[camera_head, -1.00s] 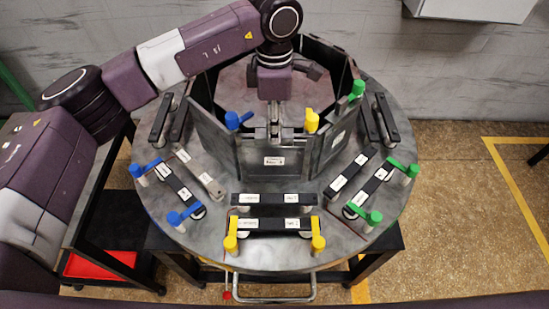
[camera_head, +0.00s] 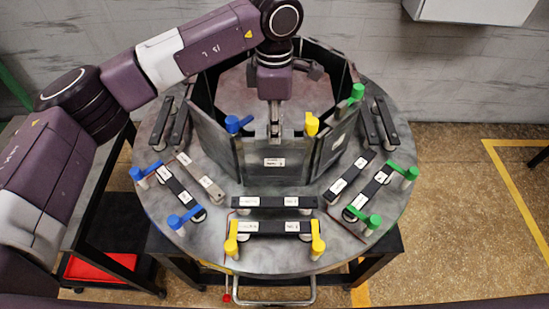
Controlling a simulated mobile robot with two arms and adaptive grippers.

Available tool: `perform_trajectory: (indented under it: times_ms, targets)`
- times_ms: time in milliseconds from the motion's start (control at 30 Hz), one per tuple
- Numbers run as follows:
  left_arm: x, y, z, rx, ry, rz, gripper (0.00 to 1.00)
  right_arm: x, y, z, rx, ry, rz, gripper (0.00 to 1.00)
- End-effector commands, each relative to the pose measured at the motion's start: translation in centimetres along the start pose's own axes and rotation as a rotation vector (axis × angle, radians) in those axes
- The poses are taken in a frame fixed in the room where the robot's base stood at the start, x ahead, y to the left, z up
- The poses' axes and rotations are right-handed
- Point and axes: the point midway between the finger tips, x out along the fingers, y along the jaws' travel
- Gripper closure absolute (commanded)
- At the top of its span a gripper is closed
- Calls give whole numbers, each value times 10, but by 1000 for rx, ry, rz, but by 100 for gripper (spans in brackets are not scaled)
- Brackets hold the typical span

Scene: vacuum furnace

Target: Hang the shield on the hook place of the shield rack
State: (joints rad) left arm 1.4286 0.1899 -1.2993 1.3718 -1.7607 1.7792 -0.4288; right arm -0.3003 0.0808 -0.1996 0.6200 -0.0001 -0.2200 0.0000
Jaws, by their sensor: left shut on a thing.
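The shield rack is a ring of upright grey panels standing on a round grey table (camera_head: 222,262). The shield appears to be the front panel (camera_head: 258,172), a grey upright plate with a white label. My left gripper (camera_head: 275,128) reaches down from above, inside or at the top edge of this panel, and is shut on it at its top middle. A blue knob (camera_head: 235,123) and a yellow knob (camera_head: 311,123) stand at either side of the gripper. The hook place cannot be made out clearly behind the gripper. My right gripper is not in view.
Dark bars lie around the table, with blue (camera_head: 180,218), yellow (camera_head: 317,240) and green (camera_head: 370,222) posts at their ends. A black cart with a red tray (camera_head: 95,268) stands at left. The floor at right is clear.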

Motion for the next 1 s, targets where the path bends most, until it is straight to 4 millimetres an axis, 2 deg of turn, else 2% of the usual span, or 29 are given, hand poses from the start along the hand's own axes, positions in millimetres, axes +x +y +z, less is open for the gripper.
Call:
perform_trajectory:
  times_ms: [800, 1000]
  targets:
    - [-31, -2, 0, 0, -1, 0, 100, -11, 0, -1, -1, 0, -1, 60]
    - [-33, -13, 0, 2, -2, 0, 100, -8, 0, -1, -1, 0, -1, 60]
